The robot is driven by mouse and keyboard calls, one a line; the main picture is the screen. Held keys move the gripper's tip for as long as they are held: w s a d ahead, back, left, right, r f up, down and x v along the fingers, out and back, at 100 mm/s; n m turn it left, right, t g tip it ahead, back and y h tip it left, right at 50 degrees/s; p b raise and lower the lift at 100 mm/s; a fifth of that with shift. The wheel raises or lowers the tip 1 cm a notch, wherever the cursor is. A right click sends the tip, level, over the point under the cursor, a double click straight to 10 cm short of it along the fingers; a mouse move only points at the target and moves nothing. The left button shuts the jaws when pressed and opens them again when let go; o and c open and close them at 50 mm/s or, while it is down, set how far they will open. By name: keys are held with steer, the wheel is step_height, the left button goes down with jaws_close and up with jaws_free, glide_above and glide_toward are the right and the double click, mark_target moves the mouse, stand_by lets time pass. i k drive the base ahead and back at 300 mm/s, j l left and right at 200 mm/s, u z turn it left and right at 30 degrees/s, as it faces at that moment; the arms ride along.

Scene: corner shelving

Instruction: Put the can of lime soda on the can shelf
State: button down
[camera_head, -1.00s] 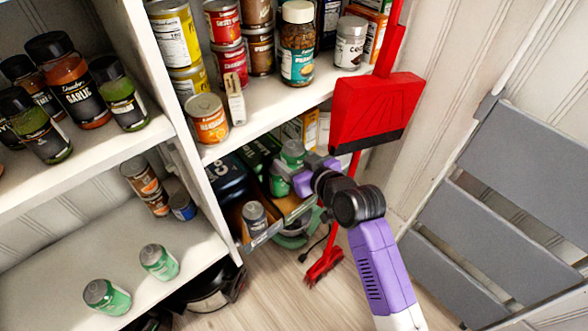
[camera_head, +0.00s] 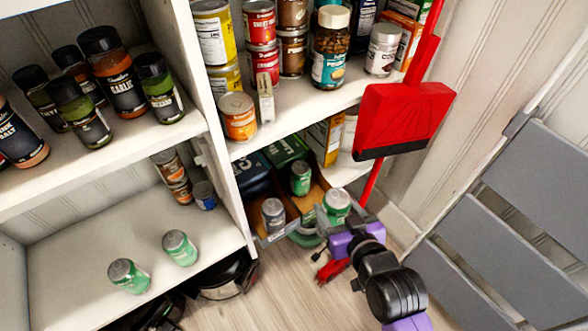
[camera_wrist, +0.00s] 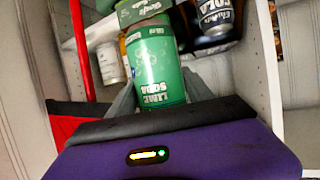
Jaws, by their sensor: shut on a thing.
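A green can labelled lime soda (camera_wrist: 158,68) fills the middle of the wrist view. My gripper (camera_wrist: 160,98) is shut on it, with a finger on each side. In the head view the held can (camera_head: 337,203) is at the front right of the low drawer, with my gripper (camera_head: 345,228) just below it in the picture. The lower left shelf (camera_head: 75,235) bears two green cans, one at the right (camera_head: 180,248) and one at the left (camera_head: 129,276), with stacked orange cans (camera_head: 172,176) and a blue can (camera_head: 204,195) behind.
The drawer (camera_head: 318,190) holds another green can (camera_head: 301,178) and a dark grey can (camera_head: 273,214). A white upright panel (camera_head: 222,160) divides it from the lower left shelf. A red dustpan (camera_head: 405,118) hangs at right, near a grey folding ladder (camera_head: 510,215). Black pans (camera_head: 222,275) lie below.

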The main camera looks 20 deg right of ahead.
mark_target(131, 251)
steer(key=u, duration=1.15)
steer(key=i+j+u, duration=0.25)
steer(key=i, duration=0.15)
steer(key=i+j+u, duration=0.25)
steer(key=i, duration=0.6)
